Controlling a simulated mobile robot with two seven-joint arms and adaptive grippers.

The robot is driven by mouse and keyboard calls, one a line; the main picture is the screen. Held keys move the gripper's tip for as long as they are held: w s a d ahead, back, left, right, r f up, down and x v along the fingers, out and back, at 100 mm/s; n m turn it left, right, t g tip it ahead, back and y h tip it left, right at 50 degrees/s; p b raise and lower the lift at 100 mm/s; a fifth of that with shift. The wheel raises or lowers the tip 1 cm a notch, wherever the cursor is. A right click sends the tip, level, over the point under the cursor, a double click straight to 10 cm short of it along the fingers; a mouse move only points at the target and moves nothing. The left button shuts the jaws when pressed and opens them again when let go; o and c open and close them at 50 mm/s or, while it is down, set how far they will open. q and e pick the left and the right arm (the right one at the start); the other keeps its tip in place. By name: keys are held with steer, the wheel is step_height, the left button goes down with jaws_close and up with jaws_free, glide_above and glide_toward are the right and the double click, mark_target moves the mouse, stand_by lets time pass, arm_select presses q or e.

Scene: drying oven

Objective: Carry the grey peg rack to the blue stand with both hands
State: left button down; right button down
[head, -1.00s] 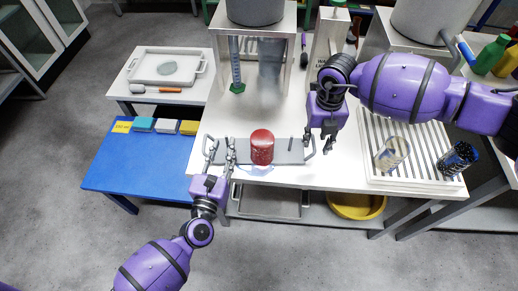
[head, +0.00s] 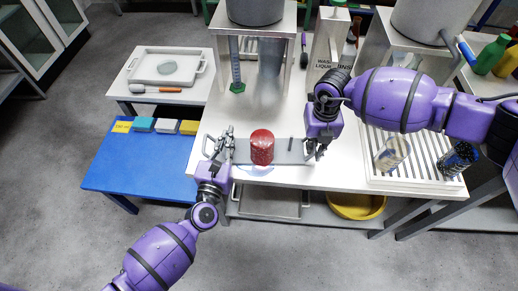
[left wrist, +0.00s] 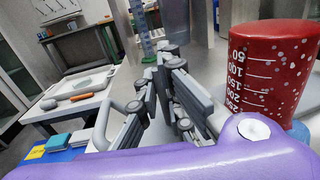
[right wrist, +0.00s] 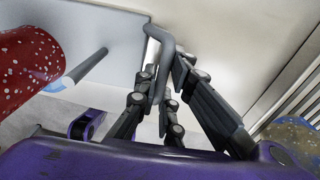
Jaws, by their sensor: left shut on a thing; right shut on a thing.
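The grey peg rack (head: 284,157) lies on the front of the white bench, with a loop handle at each end. A red speckled beaker with white marks (head: 262,147) stands on or against it; it also shows in the left wrist view (left wrist: 270,70). A thin peg (right wrist: 82,68) rises near the rack's right end. My left gripper (head: 226,147) is shut on the left handle (left wrist: 105,125). My right gripper (head: 315,152) is shut on the right handle (right wrist: 157,62). The blue stand (head: 140,165) is left of the bench and lower.
A yellow note, a teal block (head: 143,124), a white block and a yellow block (head: 189,128) line the stand's back edge; its front is clear. A white tray (head: 172,68) is behind it. A slatted drainer (head: 425,176) with glassware is right of the rack. A metal frame stands behind.

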arm_select(q)
steer(key=shift+r, duration=0.1)
arm_select(e)
steer(key=shift+r, duration=0.1)
